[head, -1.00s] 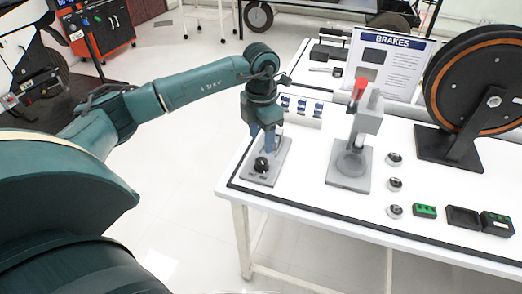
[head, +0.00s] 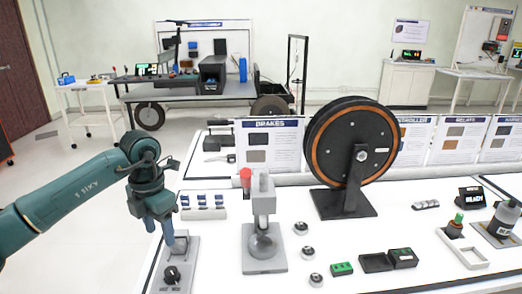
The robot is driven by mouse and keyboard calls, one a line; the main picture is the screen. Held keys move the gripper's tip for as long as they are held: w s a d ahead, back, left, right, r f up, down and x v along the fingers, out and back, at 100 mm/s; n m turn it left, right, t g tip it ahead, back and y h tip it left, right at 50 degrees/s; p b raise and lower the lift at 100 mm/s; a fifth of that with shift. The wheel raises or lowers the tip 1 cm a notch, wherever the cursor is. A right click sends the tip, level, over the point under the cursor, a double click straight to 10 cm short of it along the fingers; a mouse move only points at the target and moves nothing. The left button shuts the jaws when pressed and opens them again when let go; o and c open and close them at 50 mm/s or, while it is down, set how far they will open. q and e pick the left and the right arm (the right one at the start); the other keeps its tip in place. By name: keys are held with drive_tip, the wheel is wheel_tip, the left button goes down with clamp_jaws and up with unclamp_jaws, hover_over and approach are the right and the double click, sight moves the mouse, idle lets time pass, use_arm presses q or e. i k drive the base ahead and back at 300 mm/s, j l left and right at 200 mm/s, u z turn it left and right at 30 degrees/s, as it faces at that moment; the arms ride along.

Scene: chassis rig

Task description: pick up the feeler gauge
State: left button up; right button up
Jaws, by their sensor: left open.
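I cannot make out the feeler gauge with certainty in the head view. My left gripper (head: 160,234) points down at the left end of the white bench, its blue-grey fingers open. It is above the back part of a grey plate fixture (head: 180,270) with a black knob at its front. I see nothing held between its fingers. The gripper and wrist hide part of the bench behind them. My right gripper is not in the view.
A grey press (head: 263,215) with a red handle stands right of the gripper. A rack of blue-topped pieces (head: 203,207) lies behind the fixture. A large black wheel (head: 350,145) stands mid-bench. Small round parts, a green-topped box (head: 342,268) and a black tray (head: 377,263) sit near the front.

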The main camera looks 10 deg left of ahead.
sight(201, 198)
drive_tip(key=k, duration=1)
